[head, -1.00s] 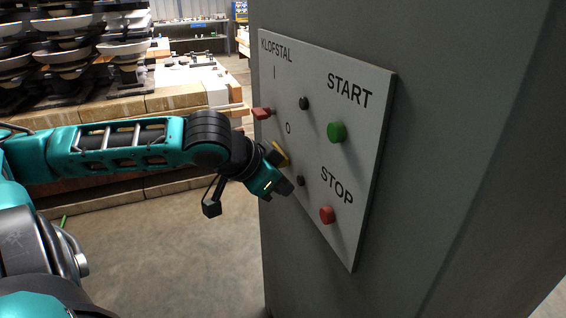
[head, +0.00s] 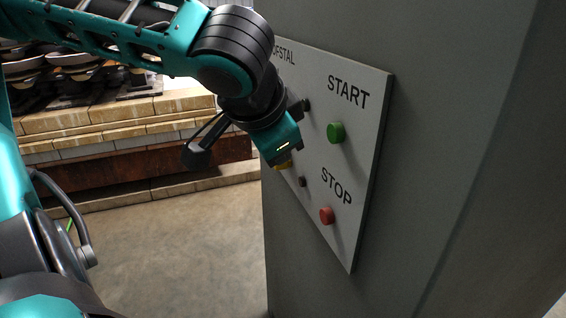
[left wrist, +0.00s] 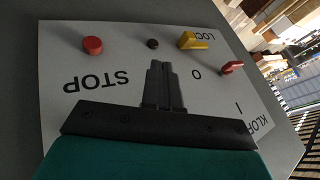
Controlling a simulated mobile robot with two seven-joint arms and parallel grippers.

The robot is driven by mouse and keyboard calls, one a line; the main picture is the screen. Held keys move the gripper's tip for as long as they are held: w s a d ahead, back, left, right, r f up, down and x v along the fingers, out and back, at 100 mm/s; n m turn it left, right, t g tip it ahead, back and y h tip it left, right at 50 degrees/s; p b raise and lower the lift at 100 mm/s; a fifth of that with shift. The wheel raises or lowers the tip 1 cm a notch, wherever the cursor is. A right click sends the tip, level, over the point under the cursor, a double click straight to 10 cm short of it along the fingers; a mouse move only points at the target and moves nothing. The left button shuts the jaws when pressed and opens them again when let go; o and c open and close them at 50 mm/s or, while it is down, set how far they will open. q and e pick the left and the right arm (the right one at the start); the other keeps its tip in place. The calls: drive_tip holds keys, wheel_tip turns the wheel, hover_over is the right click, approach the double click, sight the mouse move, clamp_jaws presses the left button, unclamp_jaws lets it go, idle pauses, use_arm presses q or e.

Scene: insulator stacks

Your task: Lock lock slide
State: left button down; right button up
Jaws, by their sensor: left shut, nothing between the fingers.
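The lock slide is a yellow piece beside the letters LOC; it shows in the left wrist view (left wrist: 193,41) at the top of the panel. In the head view the yellow piece (head: 284,164) is mostly hidden behind my left gripper (head: 285,152). In the left wrist view the fingers of my left gripper (left wrist: 160,70) are together and empty, pointing toward the panel between the yellow piece and the STOP text. Whether the fingertips touch the panel I cannot tell. My right gripper is in neither view.
The white control panel (head: 362,100) on a grey cabinet carries a green START button (head: 336,132), a red STOP button (head: 326,215) and small black knobs (head: 302,182). A red lever (left wrist: 232,68) shows in the left wrist view. Insulator stacks on pallets stand behind at left.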

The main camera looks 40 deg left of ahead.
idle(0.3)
use_arm(q)
drive_tip(key=w+a+f+b, duration=0.1)
drive_tip(key=w+a+f, duration=0.5)
drive_tip(key=w+f, duration=0.1)
drive_tip(key=shift+w+f+b, duration=0.15)
drive_tip(key=shift+f+b, duration=0.25)
drive_tip(key=shift+f, duration=0.1)
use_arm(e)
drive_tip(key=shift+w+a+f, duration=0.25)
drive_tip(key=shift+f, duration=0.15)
use_arm(q)
drive_tip(key=shift+a, duration=0.1)
